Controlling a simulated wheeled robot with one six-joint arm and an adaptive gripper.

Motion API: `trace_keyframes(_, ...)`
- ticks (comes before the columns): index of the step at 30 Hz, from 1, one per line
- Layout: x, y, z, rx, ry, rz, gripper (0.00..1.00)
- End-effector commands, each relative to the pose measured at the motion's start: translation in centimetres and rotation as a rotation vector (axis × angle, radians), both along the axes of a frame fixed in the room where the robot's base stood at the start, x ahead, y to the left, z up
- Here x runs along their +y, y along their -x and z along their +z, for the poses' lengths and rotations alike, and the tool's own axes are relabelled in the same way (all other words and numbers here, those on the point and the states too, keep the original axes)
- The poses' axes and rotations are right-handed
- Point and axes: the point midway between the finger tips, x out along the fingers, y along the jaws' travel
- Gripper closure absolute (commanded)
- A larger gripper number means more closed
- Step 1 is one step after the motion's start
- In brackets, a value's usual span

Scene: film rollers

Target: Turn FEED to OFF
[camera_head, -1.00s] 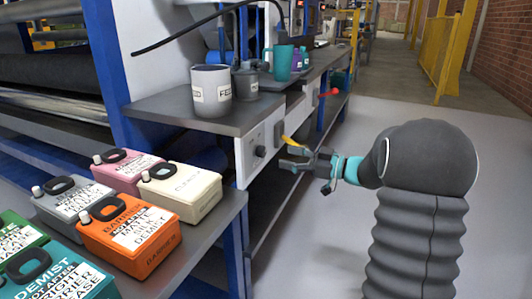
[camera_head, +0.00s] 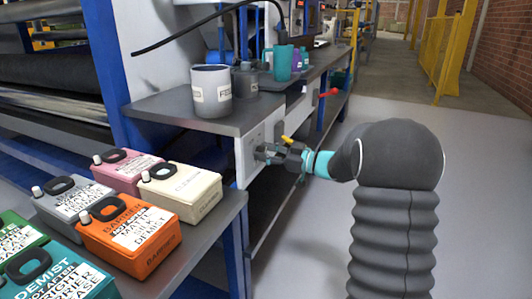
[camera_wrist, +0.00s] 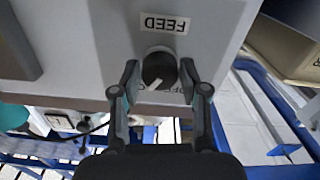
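The FEED knob (camera_wrist: 158,70) is a dark round dial on a light grey panel (camera_head: 243,165). Its FEED label (camera_wrist: 165,23) appears upside down in the wrist view. A pale pointer mark on the knob slants toward the lower left in that view. Small lettering beside the knob is partly hidden and hard to read. My gripper (camera_wrist: 158,75) has one finger on each side of the knob, with narrow gaps showing, so it is open around it. In the head view my gripper (camera_head: 262,153) is at the panel front and hides the knob.
A yellow lever (camera_head: 287,140) is just above my gripper, and a red handle (camera_head: 329,92) is farther along. A labelled grey pot (camera_head: 211,92) stands on the shelf above. Several labelled canisters (camera_head: 130,235) stand at the lower left. The floor to the right is open.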

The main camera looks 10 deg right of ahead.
Motion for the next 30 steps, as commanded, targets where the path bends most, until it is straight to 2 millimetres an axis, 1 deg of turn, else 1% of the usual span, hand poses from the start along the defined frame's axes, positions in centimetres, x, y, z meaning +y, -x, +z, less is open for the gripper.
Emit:
trace_keyframes(1,-0.01,0.01,0.01,0.000,0.000,0.000,0.76)
trace_keyframes(2,-0.01,0.01,0.01,0.000,0.000,0.000,0.84)
trace_keyframes(3,-0.01,0.01,0.01,0.000,0.000,0.000,0.94)
trace_keyframes(4,-0.02,0.01,0.01,0.000,0.000,0.000,0.96)
trace_keyframes(11,-0.01,0.01,-0.04,-0.011,0.008,0.000,0.96)
trace_keyframes(17,-0.01,0.02,-0.16,-0.069,0.049,0.000,0.96)
trace_keyframes(23,0.01,0.05,-0.36,-0.185,0.133,-0.001,0.96)
trace_keyframes(30,0.06,0.10,-0.46,-0.368,0.266,0.000,0.96)
